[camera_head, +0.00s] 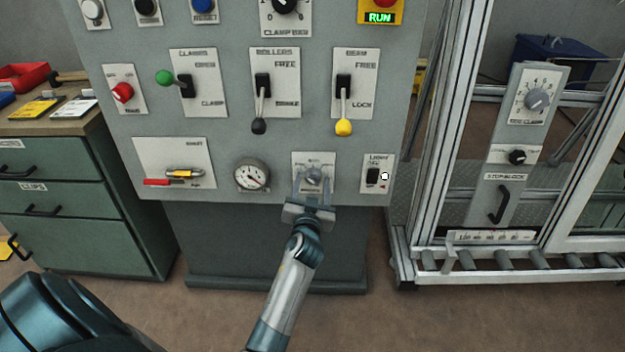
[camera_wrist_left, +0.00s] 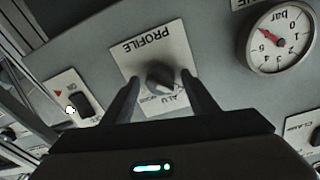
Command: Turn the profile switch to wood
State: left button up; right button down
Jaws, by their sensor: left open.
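The profile switch is a dark round knob (camera_wrist_left: 160,75) on a white plate labelled PROFILE (camera_wrist_left: 150,50), upside down in the left wrist view. ALU is legible at one side of the plate; the other label is partly hidden. In the head view the knob (camera_head: 313,175) sits low on the grey panel, between the gauge and the light switch. My left gripper (camera_head: 314,187) is open in front of it, with one finger on each side of the knob. In the wrist view the fingers (camera_wrist_left: 160,92) stand apart from the knob. My right gripper is not in view.
A pressure gauge (camera_head: 252,174) is left of the knob and a light switch (camera_head: 372,177) right of it. Levers with black (camera_head: 259,126) and yellow (camera_head: 343,128) ends hang above. A metal frame (camera_head: 440,130) stands to the right.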

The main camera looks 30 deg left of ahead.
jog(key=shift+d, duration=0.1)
pick_arm(q)
jog(key=c, duration=1.1)
jog(key=shift+o, duration=0.2)
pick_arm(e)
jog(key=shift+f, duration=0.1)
